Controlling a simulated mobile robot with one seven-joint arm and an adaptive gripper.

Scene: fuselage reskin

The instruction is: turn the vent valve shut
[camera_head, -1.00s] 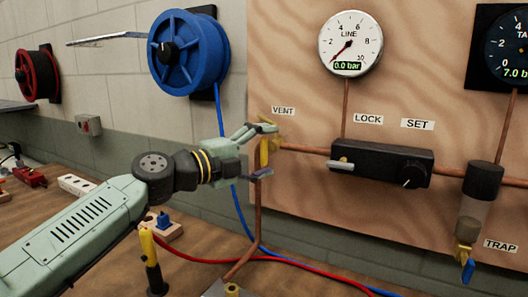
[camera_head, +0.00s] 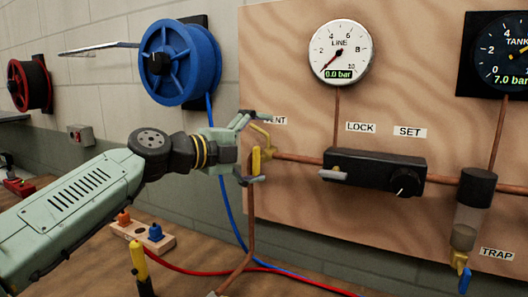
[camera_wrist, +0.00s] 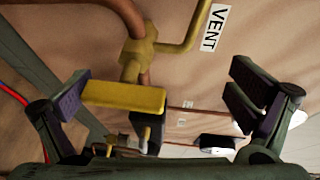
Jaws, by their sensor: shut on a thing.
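The vent valve has a yellow handle (camera_head: 256,160) that stands roughly upright in the head view, below and left of the VENT label (camera_head: 274,120). In the wrist view the handle (camera_wrist: 124,97) lies crosswise in front of the brass valve body (camera_wrist: 137,55). A gap shows between the handle and the right finger.
A black regulator block (camera_head: 372,170) sits right of the valve on the wooden panel (camera_head: 300,210). The LINE gauge (camera_head: 340,52) reads 0.0 bar. A blue hose (camera_head: 228,200) and a copper pipe (camera_head: 249,225) run down near my gripper.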

